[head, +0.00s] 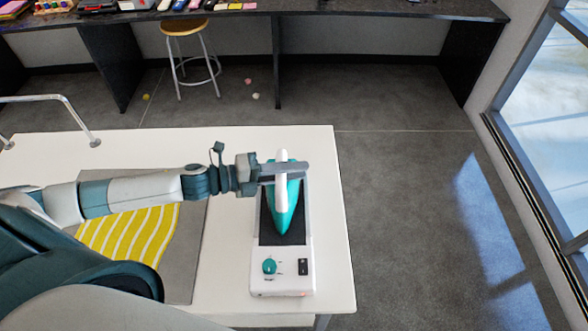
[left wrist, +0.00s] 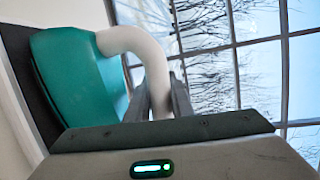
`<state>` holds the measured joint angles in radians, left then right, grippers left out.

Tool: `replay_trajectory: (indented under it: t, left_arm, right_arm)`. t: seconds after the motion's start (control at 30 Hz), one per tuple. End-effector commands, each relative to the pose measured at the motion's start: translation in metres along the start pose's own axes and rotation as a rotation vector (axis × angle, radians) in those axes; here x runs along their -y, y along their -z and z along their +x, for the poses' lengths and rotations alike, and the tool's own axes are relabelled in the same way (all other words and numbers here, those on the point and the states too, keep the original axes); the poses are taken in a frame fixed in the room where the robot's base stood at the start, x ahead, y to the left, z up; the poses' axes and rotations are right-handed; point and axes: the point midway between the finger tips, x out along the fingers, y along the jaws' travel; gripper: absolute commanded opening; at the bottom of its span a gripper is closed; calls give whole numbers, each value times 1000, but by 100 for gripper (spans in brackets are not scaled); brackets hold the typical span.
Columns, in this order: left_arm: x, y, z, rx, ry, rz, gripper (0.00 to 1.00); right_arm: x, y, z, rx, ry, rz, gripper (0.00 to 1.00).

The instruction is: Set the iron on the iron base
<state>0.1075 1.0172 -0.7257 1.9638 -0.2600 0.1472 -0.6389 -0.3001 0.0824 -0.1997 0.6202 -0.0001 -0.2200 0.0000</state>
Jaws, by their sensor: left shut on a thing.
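The iron (head: 287,212) has a teal body and a white handle, and its pointed tip faces the near side. It appears over the dark pad of the white iron base (head: 280,284), in line with it; I cannot tell whether it fully touches the pad. The base has a teal knob and a black switch at its near end. My left gripper (head: 290,171) reaches in from the left and is shut on the iron's handle. In the left wrist view the fingers (left wrist: 163,98) close around the white handle beside the teal iron body (left wrist: 78,75). My right gripper is not in view.
The base stands near the right edge of a white table (head: 230,145). A yellow-striped cloth (head: 130,236) lies on a grey mat (head: 190,245) to the left, under my arm. A stool (head: 184,27) and a dark workbench (head: 330,7) stand farther back.

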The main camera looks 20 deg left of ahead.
Motion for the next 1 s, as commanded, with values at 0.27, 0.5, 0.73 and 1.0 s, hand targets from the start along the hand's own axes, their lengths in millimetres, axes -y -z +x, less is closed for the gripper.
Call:
replay_trajectory:
  t: [0.27,0.5,0.73,1.0]
  left_arm:
    - [-2,0,1,0,4,1,0]
    - [-5,0,2,0,4,2,28]
    - [-6,0,1,0,2,1,28]
    - [-9,2,-5,0,-2,-2,28]
  right_arm:
    - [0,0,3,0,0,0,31]
    - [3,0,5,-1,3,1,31]
    - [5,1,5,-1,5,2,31]
    - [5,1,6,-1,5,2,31]
